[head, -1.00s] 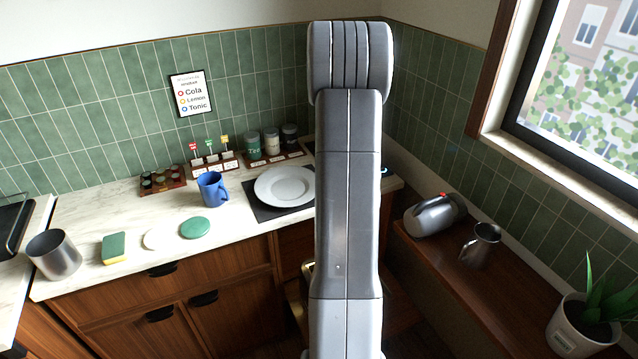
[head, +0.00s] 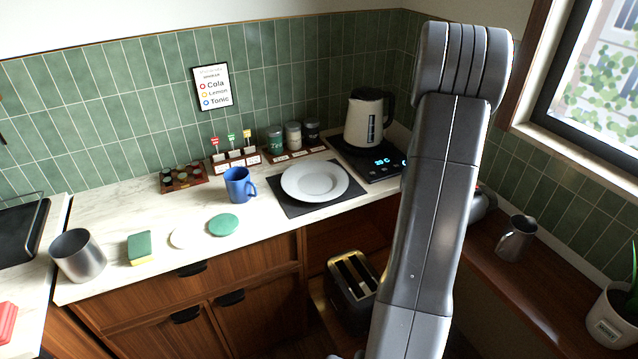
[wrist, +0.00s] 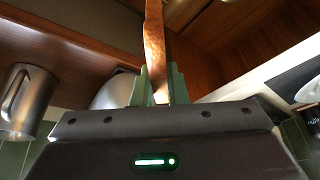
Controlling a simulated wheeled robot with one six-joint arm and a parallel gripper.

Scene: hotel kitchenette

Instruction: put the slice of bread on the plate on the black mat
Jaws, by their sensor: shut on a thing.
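The slice of bread (wrist: 155,45) shows edge-on in the wrist view as a thin brown strip. My gripper (wrist: 158,80) is shut on it, with a green finger on each side. In the head view my arm hides the gripper and the bread. The white plate (head: 315,192) is empty and lies on the black mat (head: 284,206) on the counter, left of my arm.
A blue mug (head: 239,186) stands left of the mat and a kettle (head: 367,122) behind it to the right. A toaster (head: 352,292) sits below the counter. A metal jug (head: 515,238) stands on the right-hand ledge. Green and white discs lie at the front.

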